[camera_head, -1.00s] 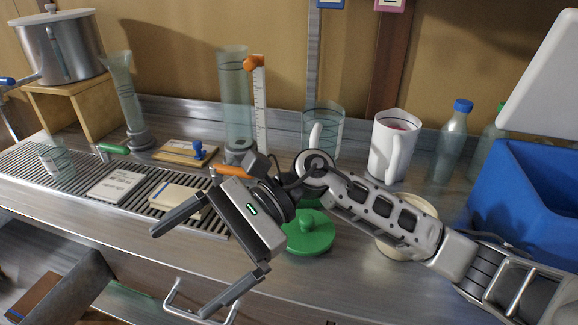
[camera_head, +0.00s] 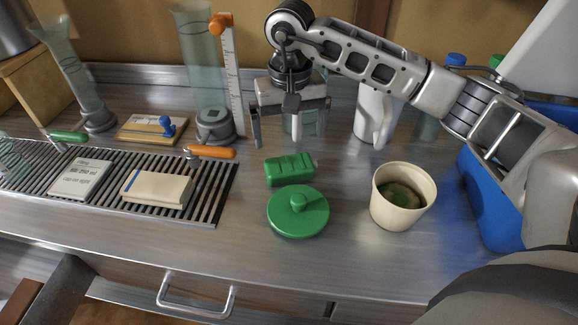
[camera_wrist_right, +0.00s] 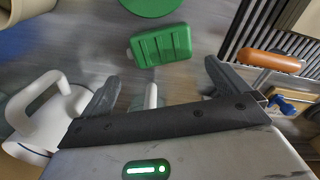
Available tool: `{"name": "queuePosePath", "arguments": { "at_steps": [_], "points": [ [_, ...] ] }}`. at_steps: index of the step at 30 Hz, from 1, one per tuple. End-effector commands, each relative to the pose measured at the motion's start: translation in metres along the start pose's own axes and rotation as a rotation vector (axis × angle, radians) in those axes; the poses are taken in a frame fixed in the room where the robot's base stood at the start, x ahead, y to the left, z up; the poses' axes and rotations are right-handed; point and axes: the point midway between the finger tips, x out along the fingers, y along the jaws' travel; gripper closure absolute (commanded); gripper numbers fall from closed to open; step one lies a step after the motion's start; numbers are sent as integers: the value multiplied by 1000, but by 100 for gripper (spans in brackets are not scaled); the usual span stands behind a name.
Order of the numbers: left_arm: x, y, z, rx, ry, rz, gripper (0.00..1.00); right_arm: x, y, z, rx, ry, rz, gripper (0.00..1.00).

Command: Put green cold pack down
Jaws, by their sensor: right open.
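The green cold pack (camera_head: 290,169) lies flat on the metal counter, just behind a round green lid (camera_head: 298,212) with a knob. My right gripper (camera_head: 290,135) is open and points down behind the pack, apart from it, with its body in front of a clear beaker. In the right wrist view the pack (camera_wrist_right: 162,46) lies beyond the open fingertips (camera_wrist_right: 163,85), with nothing held between them. The green lid shows at that view's top edge (camera_wrist_right: 150,5). My left gripper is not in view.
An open cream jar (camera_head: 403,195) with dark green contents stands right of the lid. Left are a slatted drain (camera_head: 215,190), an orange-handled tap (camera_head: 210,152) and glass cylinders. The front counter is clear.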

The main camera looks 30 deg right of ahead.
Motion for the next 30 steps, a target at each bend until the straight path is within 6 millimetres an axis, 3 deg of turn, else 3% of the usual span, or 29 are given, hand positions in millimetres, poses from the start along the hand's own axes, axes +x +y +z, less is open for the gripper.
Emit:
{"name": "queuePosePath", "arguments": {
  "at_steps": [8, 17, 26, 30],
  "points": [
    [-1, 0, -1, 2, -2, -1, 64, 22, -1, -1, 0, -2, 0, 0],
    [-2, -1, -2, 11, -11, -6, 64, 63, -3, -5, 1, -2, -1, 0],
    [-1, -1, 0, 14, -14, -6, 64, 69, -4, -5, 0, 1, -2, 0],
    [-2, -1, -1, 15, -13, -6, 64, 69, -3, -5, 0, 1, -2, 36]
  ]
}}
